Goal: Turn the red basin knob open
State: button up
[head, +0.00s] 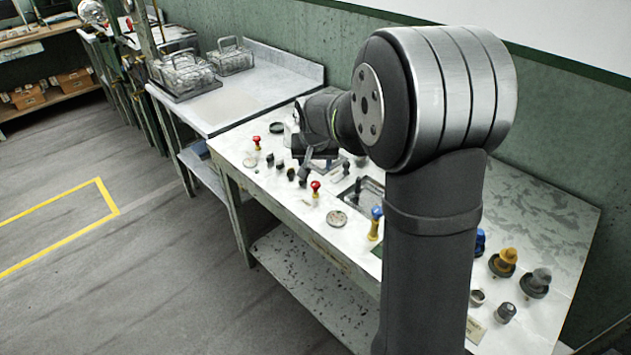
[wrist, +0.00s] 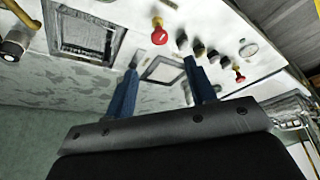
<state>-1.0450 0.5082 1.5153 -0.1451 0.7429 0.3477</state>
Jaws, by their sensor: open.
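Two red-topped knobs on yellow bases stand on the white bench top. In the wrist view, one red knob (wrist: 159,36) shows beyond the fingertips and another red knob (wrist: 239,76) shows to the right. I cannot tell which is the basin's knob. My gripper (head: 318,166) is above the bench behind the nearer red knob, apart from it. In the wrist view its blue fingers (wrist: 162,66) are spread and empty, with a framed basin (wrist: 165,69) visible between them.
Several small dark knobs (head: 291,174) stand between the red ones. A blue-topped knob (head: 376,215) is near my arm, which hides part of the bench. Yellow (head: 507,257) and grey (head: 540,277) knobs are at right. Wire baskets (head: 184,73) sit on the far table.

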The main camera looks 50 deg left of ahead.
aim_at(316, 184)
jog(key=x, duration=1.1)
jog(key=c, duration=1)
